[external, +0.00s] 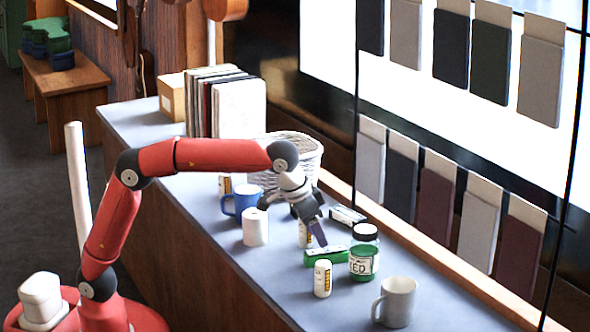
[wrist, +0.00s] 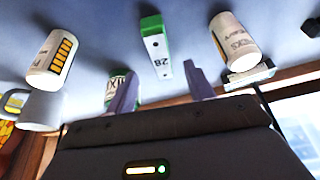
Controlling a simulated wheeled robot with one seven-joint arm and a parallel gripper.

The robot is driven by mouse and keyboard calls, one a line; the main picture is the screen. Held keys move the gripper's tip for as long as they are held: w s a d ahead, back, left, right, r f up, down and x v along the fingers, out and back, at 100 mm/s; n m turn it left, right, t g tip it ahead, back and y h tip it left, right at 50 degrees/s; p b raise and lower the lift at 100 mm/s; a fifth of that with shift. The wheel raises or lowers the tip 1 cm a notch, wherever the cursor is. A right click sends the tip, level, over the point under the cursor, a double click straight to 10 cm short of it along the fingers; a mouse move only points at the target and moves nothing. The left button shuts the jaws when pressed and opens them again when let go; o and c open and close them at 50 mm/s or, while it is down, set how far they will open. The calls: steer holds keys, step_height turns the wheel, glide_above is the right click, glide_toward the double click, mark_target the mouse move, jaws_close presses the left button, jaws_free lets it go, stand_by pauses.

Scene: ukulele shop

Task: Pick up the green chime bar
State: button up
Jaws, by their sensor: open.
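The green chime bar (external: 325,256) lies on the grey-blue counter, with a pale top plate. In the wrist view the green chime bar (wrist: 155,45) is marked "28" and its near end points to the gap between my fingers. My gripper (external: 300,218) is tilted above the counter, up and to the left of the bar in the external view. In the wrist view my gripper (wrist: 160,72) is open, with one purple-grey finger on each side of the gap and nothing between them. The bar appears apart from both fingers.
A green-labelled jar (external: 363,262) stands right beside the bar, and a white yellow-marked cylinder (external: 322,278) in front. A second marked cylinder (external: 305,236) is close behind my finger. A plain white cylinder (external: 255,228), blue mug (external: 243,199) and grey mug (external: 397,301) stand nearby.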

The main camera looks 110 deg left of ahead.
mark_target(325, 250)
steer(key=x, duration=0.6)
steer(key=shift+w+a+f, duration=0.1)
steer(key=shift+f, duration=0.1)
steer(key=shift+c, duration=0.2)
steer(key=c, duration=1)
steer(key=shift+c, duration=0.3)
steer(key=shift+r, duration=0.15)
